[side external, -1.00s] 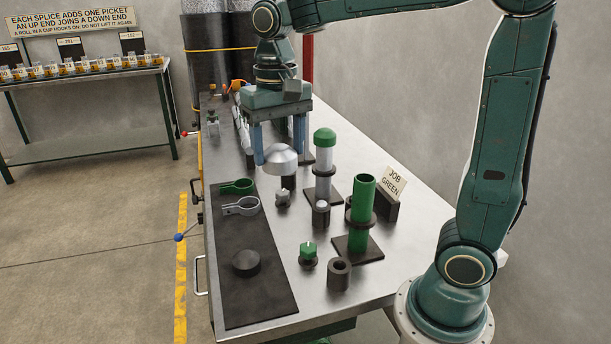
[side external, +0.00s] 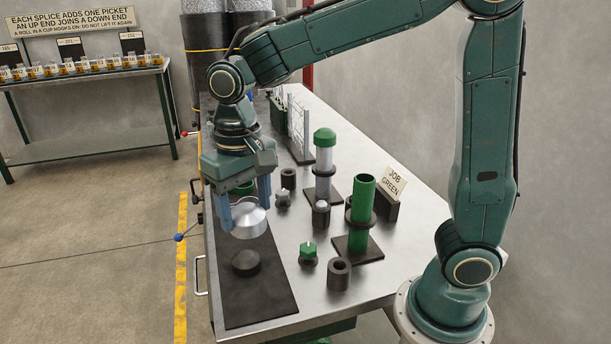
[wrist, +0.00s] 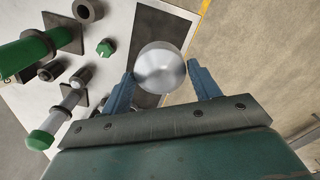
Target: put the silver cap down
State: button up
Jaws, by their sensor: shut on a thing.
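The silver cap (side external: 249,219) is a domed metal piece held between the two blue fingers of my gripper (side external: 247,212). My gripper is shut on it, above the dark mat (side external: 262,289) on the bench. The cap also shows in the wrist view (wrist: 160,68), between the fingertips. A low black round puck (side external: 246,262) lies on the mat, just nearer the camera than the cap. My gripper partly hides the green ring clamp (side external: 243,189) behind it. The silver ring clamp is hidden in the side view.
A green tube on a stand (side external: 362,205), a green-capped clear tube (side external: 324,155), a green knob (side external: 308,252) and a black ring (side external: 339,273) stand right of the mat. A JOB GREEN sign (side external: 393,183) stands behind them. The mat's near part is clear.

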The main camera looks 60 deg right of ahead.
notch_tip(320, 180, down, 14)
jog(key=shift+f, duration=0.25)
jog(key=shift+f, duration=0.1)
jog(key=shift+f, duration=2.05)
jog(key=shift+f, duration=0.15)
jog(key=o, duration=1)
notch_tip(320, 180, up, 12)
jog(key=shift+r, duration=0.2)
